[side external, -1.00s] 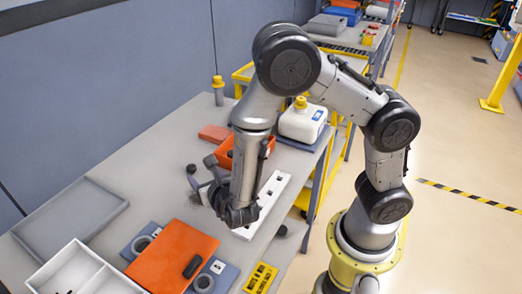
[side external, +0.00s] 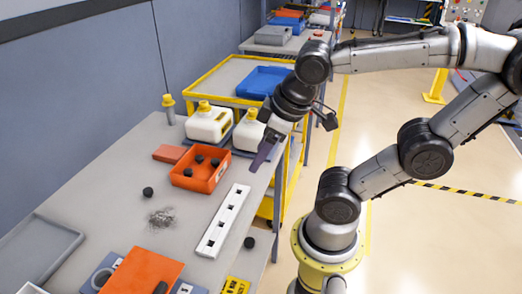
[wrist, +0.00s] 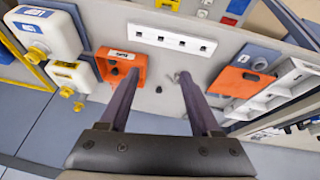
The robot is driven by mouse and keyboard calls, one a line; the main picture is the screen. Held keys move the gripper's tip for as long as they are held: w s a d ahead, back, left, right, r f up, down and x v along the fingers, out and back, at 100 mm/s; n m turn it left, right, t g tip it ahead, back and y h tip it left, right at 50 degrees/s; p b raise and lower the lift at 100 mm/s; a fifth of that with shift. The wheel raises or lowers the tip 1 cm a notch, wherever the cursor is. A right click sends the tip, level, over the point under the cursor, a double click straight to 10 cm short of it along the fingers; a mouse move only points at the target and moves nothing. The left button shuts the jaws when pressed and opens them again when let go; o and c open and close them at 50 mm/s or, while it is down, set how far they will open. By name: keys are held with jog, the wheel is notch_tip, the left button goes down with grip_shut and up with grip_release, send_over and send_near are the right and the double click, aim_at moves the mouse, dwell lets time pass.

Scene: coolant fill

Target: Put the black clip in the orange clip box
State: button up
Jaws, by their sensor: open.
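The orange box (side external: 215,180) stands on the bench with several small black pieces in it; it also shows in the wrist view (wrist: 139,66), with a label on its rim. One black piece (side external: 148,192) lies on the bench left of the box, also in the wrist view (wrist: 158,90). Another black piece (side external: 249,242) lies near the bench's front edge. I cannot tell which is the clip. My gripper (side external: 258,162) is open and empty, raised over the bench's front edge, right of the box. Its two fingers (wrist: 157,76) are spread in the wrist view.
A white strip with square holes (side external: 223,221) lies right of the box. A tangle of wire (side external: 161,217) lies below it. White jugs with yellow caps (side external: 208,124) stand behind. An orange panel (side external: 140,270) with a dark elongated part and a grey tray (side external: 38,250) are near.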

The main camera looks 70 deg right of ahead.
jog(key=shift+o, duration=0.6)
jog(key=shift+s+a+r+m+t+y, duration=0.2)
jog(key=shift+a+r+m+t+y, duration=0.2)
jog(key=shift+a+r+m, duration=0.25)
jog(key=shift+f, duration=0.1)
jog(key=shift+n, duration=0.35)
